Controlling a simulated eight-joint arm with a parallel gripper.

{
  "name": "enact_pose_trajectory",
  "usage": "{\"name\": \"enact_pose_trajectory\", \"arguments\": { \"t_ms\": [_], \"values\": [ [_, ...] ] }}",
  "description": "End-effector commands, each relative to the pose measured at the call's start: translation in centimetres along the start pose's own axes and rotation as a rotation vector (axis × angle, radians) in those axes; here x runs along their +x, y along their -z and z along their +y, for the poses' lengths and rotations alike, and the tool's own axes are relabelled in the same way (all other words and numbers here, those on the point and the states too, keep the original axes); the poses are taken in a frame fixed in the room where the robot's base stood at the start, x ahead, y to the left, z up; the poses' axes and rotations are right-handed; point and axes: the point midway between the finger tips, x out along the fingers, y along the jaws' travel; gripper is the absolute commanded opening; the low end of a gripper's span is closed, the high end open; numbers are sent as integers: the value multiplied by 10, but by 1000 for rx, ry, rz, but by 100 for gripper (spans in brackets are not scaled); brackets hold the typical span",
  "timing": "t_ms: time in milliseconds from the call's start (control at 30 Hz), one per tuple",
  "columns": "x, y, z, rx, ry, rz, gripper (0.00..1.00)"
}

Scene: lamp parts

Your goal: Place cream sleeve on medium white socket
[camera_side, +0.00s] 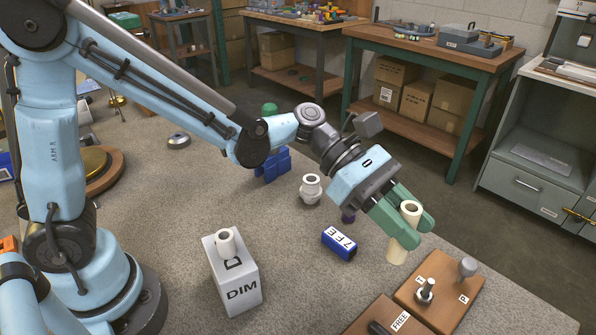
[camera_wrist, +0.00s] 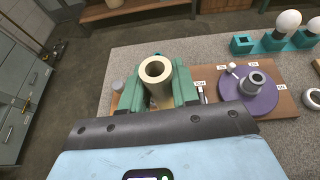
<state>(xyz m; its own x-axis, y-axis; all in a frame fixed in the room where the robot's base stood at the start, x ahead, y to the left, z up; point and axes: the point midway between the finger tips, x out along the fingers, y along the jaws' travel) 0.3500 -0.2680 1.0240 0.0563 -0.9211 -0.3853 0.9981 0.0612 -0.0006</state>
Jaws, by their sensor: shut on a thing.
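My gripper (camera_side: 412,222), with green fingers, is shut on the cream sleeve (camera_side: 397,247), a hollow tube held nearly upright above the table. In the wrist view the sleeve (camera_wrist: 157,72) stands between the two fingers (camera_wrist: 158,90), its open top showing. A white stepped, socket-like piece (camera_side: 311,188) stands on the table left of my gripper in the side view, apart from the sleeve. I cannot tell whether it is the medium one. The sleeve's lower end hangs near the wooden board, and the gap below it is hard to judge.
Wooden boards (camera_side: 437,283) with a small lever and a grey knob (camera_side: 467,267) lie at the front right. A blue labelled block (camera_side: 339,243) lies left of the sleeve. A grey DIM box (camera_side: 236,283) carries a pale tube (camera_side: 226,241).

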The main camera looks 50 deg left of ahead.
Motion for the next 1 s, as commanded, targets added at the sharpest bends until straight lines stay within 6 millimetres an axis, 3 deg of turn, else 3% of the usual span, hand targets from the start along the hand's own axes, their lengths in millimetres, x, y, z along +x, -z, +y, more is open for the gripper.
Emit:
{"name": "enact_pose_trajectory", "arguments": {
  "t_ms": [300,500,700,1000],
  "values": [
    [-91,-3,32,-145,-340,7,0],
    [-143,2,39,-225,-536,2,0],
    [-171,7,40,-269,-646,-1,0],
    [-190,28,54,-281,-676,-4,0]
  ]
}}
